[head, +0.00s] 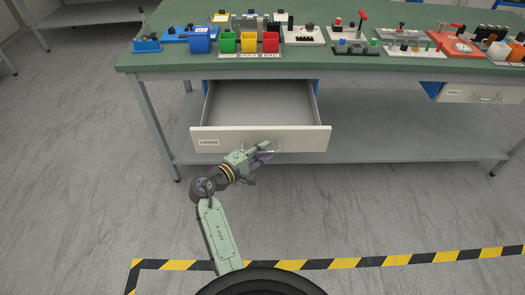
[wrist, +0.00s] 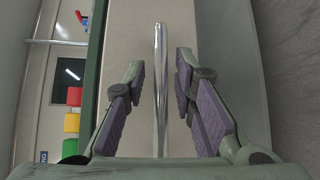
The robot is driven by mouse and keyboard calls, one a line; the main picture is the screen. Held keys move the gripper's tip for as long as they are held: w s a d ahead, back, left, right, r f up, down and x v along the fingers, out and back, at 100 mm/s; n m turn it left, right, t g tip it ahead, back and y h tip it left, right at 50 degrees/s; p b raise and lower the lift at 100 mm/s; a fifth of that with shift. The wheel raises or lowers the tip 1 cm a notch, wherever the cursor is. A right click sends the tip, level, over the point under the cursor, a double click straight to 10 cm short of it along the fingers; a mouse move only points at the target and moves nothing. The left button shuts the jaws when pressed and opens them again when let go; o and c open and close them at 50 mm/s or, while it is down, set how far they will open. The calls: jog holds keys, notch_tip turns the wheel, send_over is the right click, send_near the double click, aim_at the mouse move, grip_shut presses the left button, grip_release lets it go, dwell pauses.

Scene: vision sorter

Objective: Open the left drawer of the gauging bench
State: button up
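The left drawer (head: 300,140) of the gauging bench (head: 180,68) stands pulled well out, and its inside looks empty. Its pale front carries a label (head: 209,142) that seems to read "CARDS". My gripper (head: 266,151) is at the middle of this front. In the wrist view the bar handle (wrist: 160,100) runs between the two fingers of my gripper (wrist: 160,66). The fingers are spread, with a gap on each side of the bar. In the head view the gripper partly hides the handle.
A second drawer (head: 482,94) on the right is shut. Green, yellow and red bins (head: 248,42) and several fixtures stand on the bench top. A lower shelf (head: 400,138) runs under the bench. Yellow-black floor tape (head: 345,263) crosses the clear floor in front.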

jog(key=shift+o, duration=0.2)
jog(key=v, duration=1.2)
